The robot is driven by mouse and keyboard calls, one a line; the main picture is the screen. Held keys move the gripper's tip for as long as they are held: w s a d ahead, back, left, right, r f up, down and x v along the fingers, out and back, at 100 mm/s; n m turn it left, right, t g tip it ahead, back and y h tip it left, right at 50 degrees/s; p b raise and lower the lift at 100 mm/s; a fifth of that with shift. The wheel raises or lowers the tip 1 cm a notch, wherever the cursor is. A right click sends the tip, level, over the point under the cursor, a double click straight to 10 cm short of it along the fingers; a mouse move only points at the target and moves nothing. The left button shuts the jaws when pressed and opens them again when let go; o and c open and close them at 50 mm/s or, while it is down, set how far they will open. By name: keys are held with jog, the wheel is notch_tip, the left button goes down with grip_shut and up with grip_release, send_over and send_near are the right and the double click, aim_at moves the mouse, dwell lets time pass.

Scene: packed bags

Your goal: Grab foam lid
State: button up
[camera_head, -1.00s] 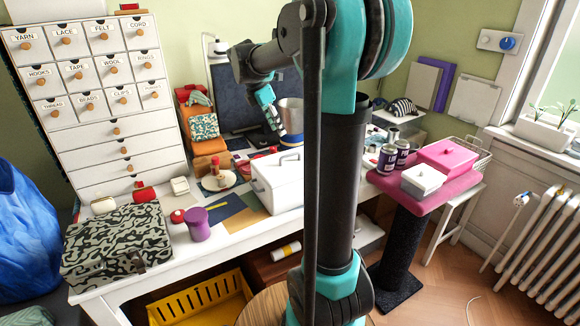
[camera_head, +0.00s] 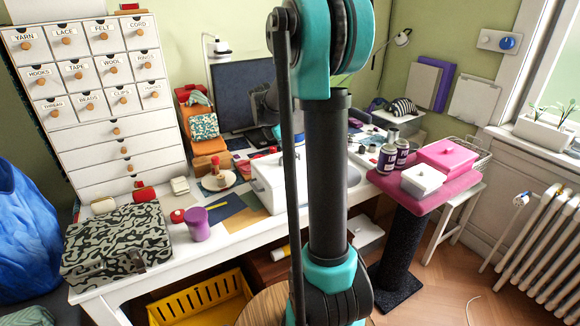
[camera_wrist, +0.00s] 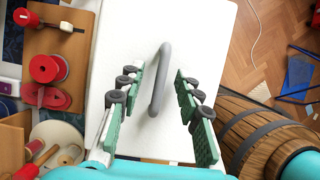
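The white foam lid (camera_wrist: 206,40) fills the middle of the wrist view, with a grey bar handle (camera_wrist: 160,80) standing on it. Gaps show between the fingers and the handle; I cannot tell how high the fingertips are over the lid. In the head view the white box (camera_head: 265,190) under the lid stands on the desk, partly hidden by my arm. My gripper is hidden there.
A wooden barrel (camera_wrist: 252,130) stands right of the lid in the wrist view. Red spools (camera_wrist: 48,68) and a round tray (camera_wrist: 57,137) lie close on its left. In the head view a purple cup (camera_head: 197,224) and camouflage case (camera_head: 118,243) stand left of the box.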

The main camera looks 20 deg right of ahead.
jog(key=shift+d+f, duration=0.1)
jog(key=shift+f, duration=0.2)
jog(key=shift+c, duration=0.3)
grip_shut()
jog(key=shift+r, duration=0.2)
